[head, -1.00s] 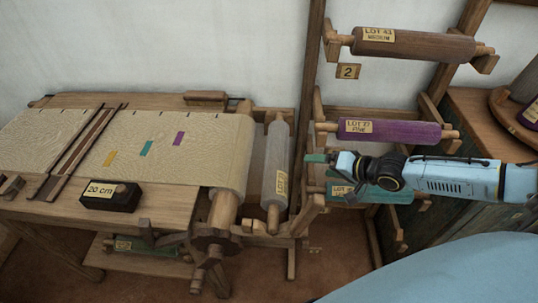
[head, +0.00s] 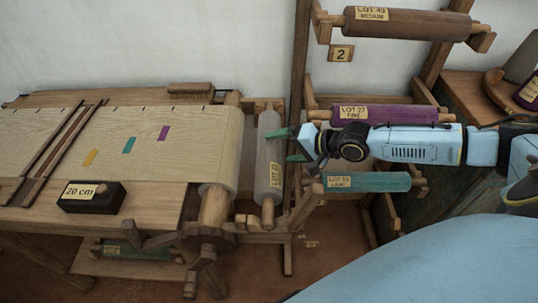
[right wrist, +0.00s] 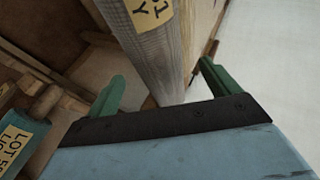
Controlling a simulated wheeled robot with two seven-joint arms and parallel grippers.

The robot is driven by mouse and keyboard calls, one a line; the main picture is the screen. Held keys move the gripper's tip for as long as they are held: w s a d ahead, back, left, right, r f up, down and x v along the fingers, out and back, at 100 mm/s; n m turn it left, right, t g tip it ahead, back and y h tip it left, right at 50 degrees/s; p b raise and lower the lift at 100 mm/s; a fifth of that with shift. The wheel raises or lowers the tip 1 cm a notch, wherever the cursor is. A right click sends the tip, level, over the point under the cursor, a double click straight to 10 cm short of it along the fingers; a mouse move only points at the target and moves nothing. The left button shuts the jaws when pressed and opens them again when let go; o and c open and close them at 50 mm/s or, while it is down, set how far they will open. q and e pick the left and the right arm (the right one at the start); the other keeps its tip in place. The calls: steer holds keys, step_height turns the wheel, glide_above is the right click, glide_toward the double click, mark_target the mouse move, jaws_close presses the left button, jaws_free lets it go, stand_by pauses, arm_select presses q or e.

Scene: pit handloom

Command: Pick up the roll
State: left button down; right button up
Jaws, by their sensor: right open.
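A grey roll (head: 267,160) with a yellow label lies in wooden holders at the right end of the loom. My right gripper (head: 283,147) is open just right of it in the head view, its green fingers pointing toward it. In the right wrist view the grey roll (right wrist: 152,50) shows between the two open fingers of the right gripper (right wrist: 165,85); I cannot tell whether they touch it. My left gripper is not in view.
A rack holds a brown roll (head: 408,25), a purple roll (head: 400,114) and a teal roll (head: 375,181) close to my right arm. Cream cloth (head: 195,150) covers the loom. A black block (head: 92,198) labelled 20 cm sits on its left front.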

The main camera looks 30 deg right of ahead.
mark_target(280, 149)
steer(key=b+x, duration=0.1)
steer(key=x, duration=0.4)
steer(key=shift+f+b, duration=0.2)
steer(key=shift+b, duration=0.1)
steer(key=shift+w, duration=0.1)
steer(key=shift+c, duration=0.8)
steer(key=c, duration=1.2)
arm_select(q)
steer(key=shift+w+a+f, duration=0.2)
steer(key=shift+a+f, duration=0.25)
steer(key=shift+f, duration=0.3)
arm_select(e)
steer(key=shift+r, duration=0.1)
steer(key=shift+c, duration=0.9)
